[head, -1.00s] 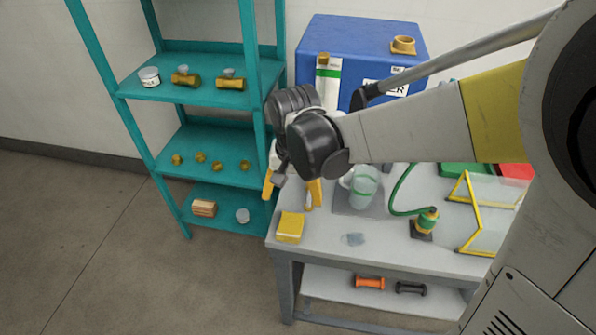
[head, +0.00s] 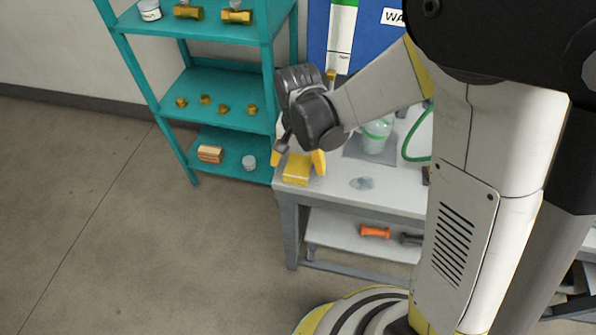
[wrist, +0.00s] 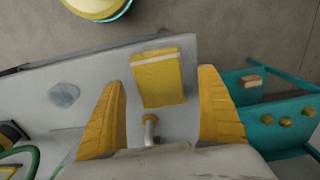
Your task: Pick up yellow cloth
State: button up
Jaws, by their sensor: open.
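The yellow cloth (head: 297,169) is a folded block with a pale stripe, lying near the left front corner of the grey workbench (head: 388,199). In the wrist view the cloth (wrist: 158,80) shows between the fingers and past their tips, with a gap on each side. My gripper (head: 298,160) is open and empty, with its yellow fingers above the cloth and partly covering it in the head view. It also shows in the wrist view (wrist: 160,78). I cannot tell the exact height of the fingertips over the cloth.
A teal shelf (head: 213,86) with brass fittings stands close left of the bench. A clear jug (head: 376,136) stands on the bench to the right, with a bluish wet patch (head: 362,183) nearby. An orange spool (head: 374,231) lies on the lower shelf. Floor at left is clear.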

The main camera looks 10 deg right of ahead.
aim_at(302, 166)
jog(key=shift+f, duration=0.5)
jog(key=shift+r, duration=0.1)
jog(key=c, duration=1.3)
jog(key=shift+c, duration=0.2)
jog(key=shift+r+p, duration=0.35)
jog(key=shift+r, duration=0.25)
jog(key=r+p, duration=0.1)
jog(key=r, duration=0.1)
jog(key=d+r+p, duration=0.1)
jog(key=r, duration=0.1)
jog(key=shift+s, duration=0.1)
jog(key=s+d+r+p, duration=0.2)
jog(key=d+r, duration=0.4)
jog(key=d, duration=0.4)
jog(key=shift+s+d+p, duration=0.15)
jog(key=shift+s+p, duration=0.25)
jog(key=shift+p, duration=0.3)
jog(key=shift+f, duration=0.1)
